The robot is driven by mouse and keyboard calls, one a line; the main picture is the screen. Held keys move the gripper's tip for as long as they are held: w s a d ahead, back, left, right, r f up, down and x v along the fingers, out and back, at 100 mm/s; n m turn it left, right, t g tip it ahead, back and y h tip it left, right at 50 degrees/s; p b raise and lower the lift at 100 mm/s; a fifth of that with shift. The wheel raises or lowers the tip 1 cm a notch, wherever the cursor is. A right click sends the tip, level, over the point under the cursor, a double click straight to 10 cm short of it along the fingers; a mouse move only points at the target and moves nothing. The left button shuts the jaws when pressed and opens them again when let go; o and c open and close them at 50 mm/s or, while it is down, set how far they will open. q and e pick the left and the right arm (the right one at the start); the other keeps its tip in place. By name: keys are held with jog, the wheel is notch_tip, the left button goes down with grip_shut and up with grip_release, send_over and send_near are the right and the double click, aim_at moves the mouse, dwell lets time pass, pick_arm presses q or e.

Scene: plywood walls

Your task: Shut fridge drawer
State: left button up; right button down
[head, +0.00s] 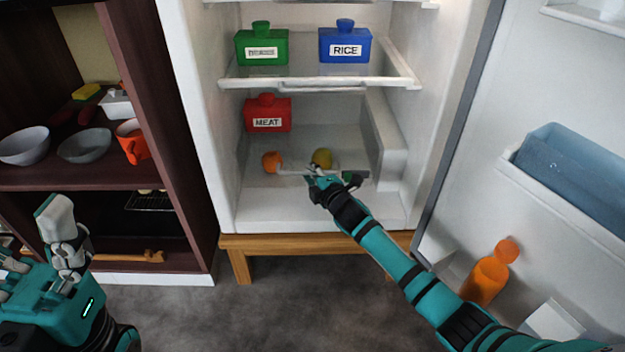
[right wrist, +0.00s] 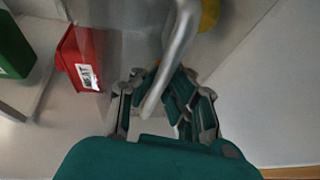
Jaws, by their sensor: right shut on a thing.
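The fridge drawer (head: 388,150) is at the bottom of the open fridge, with a pale wall at its right; how far out it stands is hard to tell. A thin handle bar (head: 292,172) crosses its front, and it also shows in the right wrist view (right wrist: 176,58) as a grey rod running between the fingers. My right gripper (head: 322,182) is shut on the handle bar. An orange (head: 271,162) and a yellow fruit (head: 322,158) lie just behind the bar. My left gripper (head: 38,238) is open and empty at lower left, away from the fridge.
The fridge door (head: 480,130) stands wide open at right, with an orange bottle (head: 487,278) in it. A red MEAT container (head: 267,114) stands at the left inside; green (head: 262,46) and blue RICE (head: 345,44) containers stand on the shelf above. A dark bowl cabinet (head: 130,60) is at left.

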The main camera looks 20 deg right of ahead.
jog(key=shift+w+d, duration=0.1)
jog(key=shift+w, duration=0.3)
